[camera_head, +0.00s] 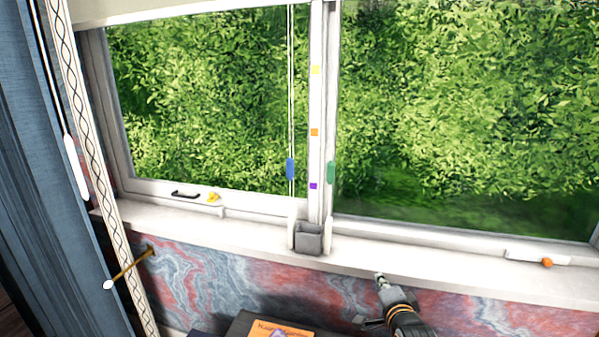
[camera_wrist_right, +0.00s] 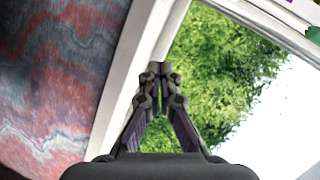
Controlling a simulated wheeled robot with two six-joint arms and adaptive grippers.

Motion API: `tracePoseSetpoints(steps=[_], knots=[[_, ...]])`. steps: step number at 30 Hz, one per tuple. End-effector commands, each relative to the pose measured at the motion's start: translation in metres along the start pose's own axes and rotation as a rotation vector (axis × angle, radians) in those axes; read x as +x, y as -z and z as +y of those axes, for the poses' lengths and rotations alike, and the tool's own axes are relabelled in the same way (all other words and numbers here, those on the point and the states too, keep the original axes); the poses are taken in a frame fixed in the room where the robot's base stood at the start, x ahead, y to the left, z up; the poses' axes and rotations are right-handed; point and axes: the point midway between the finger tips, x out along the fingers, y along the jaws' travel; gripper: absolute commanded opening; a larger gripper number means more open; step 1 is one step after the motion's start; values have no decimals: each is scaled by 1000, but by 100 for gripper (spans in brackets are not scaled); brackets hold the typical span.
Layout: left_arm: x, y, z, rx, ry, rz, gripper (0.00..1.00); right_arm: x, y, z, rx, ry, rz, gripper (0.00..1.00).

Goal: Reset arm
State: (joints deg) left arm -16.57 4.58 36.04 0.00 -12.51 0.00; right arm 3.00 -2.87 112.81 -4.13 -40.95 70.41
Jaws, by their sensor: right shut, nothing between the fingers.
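My right gripper (camera_head: 381,282) comes up from the bottom of the head view, in front of the patterned wall below the window sill. In the right wrist view its fingers (camera_wrist_right: 155,72) meet at the tips, shut with nothing between them. Behind them in that view are the white window frame and green foliage. My left gripper is not in view.
The white window sill (camera_head: 255,236) carries a small grey box (camera_head: 308,238). Blue (camera_head: 290,168) and green (camera_head: 330,172) cord pulls hang by the window post. A blue curtain (camera_head: 50,170) is at left. An orange book (camera_head: 279,331) lies below.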

Motion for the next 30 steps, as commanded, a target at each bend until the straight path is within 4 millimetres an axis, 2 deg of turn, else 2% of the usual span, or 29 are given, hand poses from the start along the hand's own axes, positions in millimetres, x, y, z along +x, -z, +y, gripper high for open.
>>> tracePoseSetpoints(steps=[1, 5, 8, 12, 18, 26, 30], knots=[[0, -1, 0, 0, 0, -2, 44, -8, -3, 17, -61, -45, -15, 0], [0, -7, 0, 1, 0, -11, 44, -35, -12, 62, -257, -176, -81, 0], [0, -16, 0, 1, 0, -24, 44, -64, -19, 99, -429, -282, -162, 0], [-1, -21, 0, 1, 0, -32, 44, -112, -29, 147, -677, -415, -313, 0], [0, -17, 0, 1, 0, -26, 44, -180, -40, 194, -969, -536, -555, 0], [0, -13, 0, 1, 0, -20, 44, -262, -46, 230, -1253, -604, -872, 0], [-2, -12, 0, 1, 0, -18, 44, -242, -56, 267, -1249, -617, -891, 0]])
